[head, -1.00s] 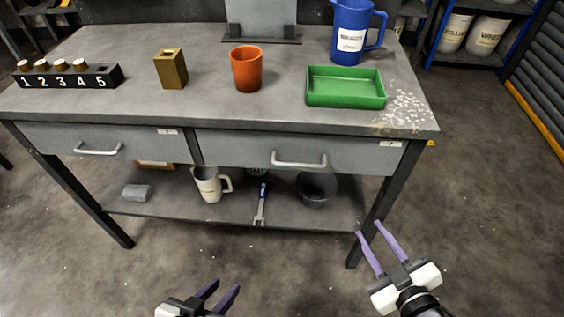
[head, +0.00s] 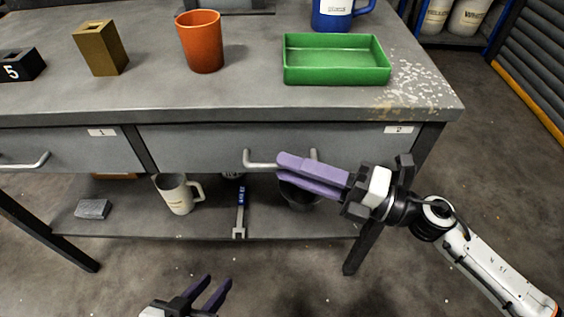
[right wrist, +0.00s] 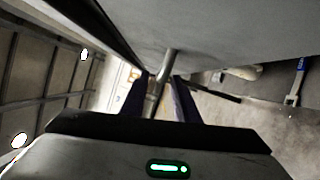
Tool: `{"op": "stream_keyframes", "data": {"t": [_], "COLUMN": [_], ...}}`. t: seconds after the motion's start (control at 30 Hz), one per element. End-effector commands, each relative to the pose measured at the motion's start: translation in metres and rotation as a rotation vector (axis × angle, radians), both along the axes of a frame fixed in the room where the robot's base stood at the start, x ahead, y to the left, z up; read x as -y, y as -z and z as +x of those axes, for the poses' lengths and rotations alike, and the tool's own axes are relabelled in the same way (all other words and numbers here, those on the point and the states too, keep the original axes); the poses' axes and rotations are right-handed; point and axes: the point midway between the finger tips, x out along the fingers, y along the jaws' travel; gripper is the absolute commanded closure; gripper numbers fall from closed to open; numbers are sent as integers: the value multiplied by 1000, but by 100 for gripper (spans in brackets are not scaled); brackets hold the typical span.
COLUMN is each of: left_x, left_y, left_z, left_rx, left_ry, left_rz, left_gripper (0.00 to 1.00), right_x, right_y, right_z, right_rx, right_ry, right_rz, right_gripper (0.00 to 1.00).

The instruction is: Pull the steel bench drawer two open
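The steel bench (head: 60,100) has two drawers side by side. Drawer two (head: 360,140), labelled 2, is the right one, and its front sits flush under the top. Its silver bar handle (head: 250,160) is partly hidden behind my right gripper (head: 280,166), which reaches in from the right. In the right wrist view the handle (right wrist: 168,66) shows between the two fingers of the right gripper (right wrist: 160,78), which stand apart. I cannot tell whether they touch it. My left gripper (head: 218,284) is open and empty, low in front of the bench.
Drawer one (head: 80,150) is closed at left. A green tray (head: 335,78), orange cup (head: 201,42), brass block (head: 102,48) and blue jug (head: 335,12) stand on top. A mug (head: 177,195), wrench (head: 240,212) and dark bowl (head: 298,196) are on the lower shelf. The floor in front is clear.

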Motion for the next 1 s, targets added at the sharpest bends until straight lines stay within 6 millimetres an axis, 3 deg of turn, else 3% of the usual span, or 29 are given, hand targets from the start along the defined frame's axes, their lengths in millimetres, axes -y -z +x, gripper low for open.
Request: {"op": "stream_keyframes", "data": {"t": [0.2, 0.5, 0.53, 0.7, 1.0], "left_x": [0, -1, -1, -1, -1], "left_y": [1, 3, 3, 3, 1], "left_z": [0, -1, -1, 0, 0], "left_rx": [-2, -6, -5, -4, -2], "left_ry": [1, 1, 1, 1, 1], "left_rz": [3, 5, 5, 5, 4], "left_gripper": [69, 69, 69, 69, 69], "right_x": [-21, -23, -23, -23, -23], "right_y": [-2, -1, -1, -1, -2], "right_z": [9, 10, 10, 10, 8], "right_rx": [-1, -2, -2, -2, -3], "right_ry": [1, 2, 2, 2, 1], "right_rz": [1, 1, 1, 1, 1], "right_gripper": [72, 72, 74, 100, 100]}}
